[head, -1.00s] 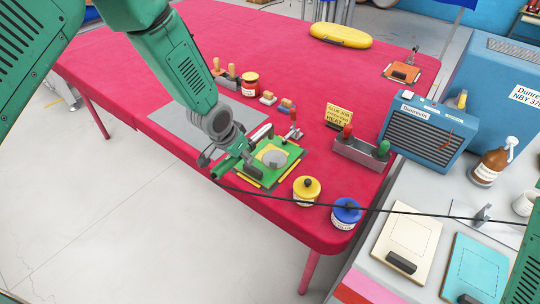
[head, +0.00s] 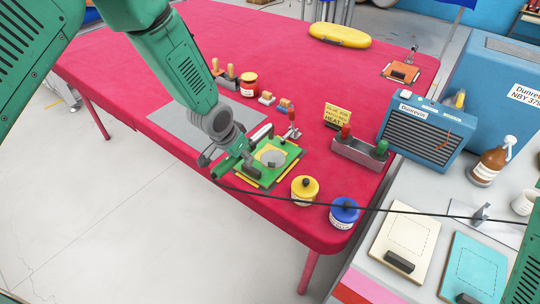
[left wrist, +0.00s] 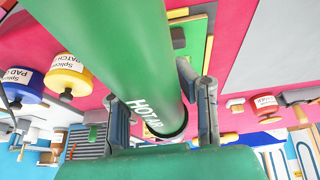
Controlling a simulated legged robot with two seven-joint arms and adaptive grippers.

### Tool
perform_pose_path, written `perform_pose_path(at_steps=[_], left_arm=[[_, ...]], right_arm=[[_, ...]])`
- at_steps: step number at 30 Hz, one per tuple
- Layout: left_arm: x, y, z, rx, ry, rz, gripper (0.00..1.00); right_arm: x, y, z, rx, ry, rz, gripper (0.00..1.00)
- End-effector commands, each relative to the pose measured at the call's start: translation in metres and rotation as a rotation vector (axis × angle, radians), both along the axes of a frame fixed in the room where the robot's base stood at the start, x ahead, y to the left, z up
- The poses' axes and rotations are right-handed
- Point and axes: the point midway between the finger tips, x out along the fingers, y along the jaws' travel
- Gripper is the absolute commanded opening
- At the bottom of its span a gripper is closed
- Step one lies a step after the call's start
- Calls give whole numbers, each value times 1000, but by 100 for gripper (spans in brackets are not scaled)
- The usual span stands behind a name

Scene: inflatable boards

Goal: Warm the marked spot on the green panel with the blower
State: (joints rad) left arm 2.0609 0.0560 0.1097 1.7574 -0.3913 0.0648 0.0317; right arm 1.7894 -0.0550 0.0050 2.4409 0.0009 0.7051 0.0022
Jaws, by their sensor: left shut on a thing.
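My left gripper (head: 218,152) is shut on the green blower (head: 234,164), low over the near edge of the red table. In the left wrist view the gripper (left wrist: 160,108) grips the blower's green tube (left wrist: 105,40), lettered "HOT AIR". A black cord runs from the blower to the right. The green panel (head: 287,168) lies flat just right of the blower, with a yellow area and a round grey spot (head: 271,157) on it. The blower's front end is beside the spot; whether it touches the panel I cannot tell. My right gripper is out of view.
A red-handled clamp (head: 292,123) stands at the panel's far edge. A yellow pot (head: 304,191) and a blue pot (head: 344,214) stand to the right. A grey tray (head: 360,153) and a yellow "HEAT" sign (head: 337,115) are beyond. The table's far left is clear.

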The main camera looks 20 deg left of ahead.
Motion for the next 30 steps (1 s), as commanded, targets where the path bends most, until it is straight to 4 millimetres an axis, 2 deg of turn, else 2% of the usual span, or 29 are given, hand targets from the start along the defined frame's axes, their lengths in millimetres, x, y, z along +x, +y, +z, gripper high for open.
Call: perform_pose_path(at_steps=[13, 27, 29, 30], left_arm=[[1, 4, 3, -4, -3, 0, 0], [1, 1, 73, -2, -3, 0, 0], [1, 1, 82, -2, -3, 0, 0], [2, 1, 85, -3, -5, 0, 0]], right_arm=[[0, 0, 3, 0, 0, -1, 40], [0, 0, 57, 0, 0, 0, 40], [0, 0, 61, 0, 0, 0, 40], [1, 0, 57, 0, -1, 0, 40]])
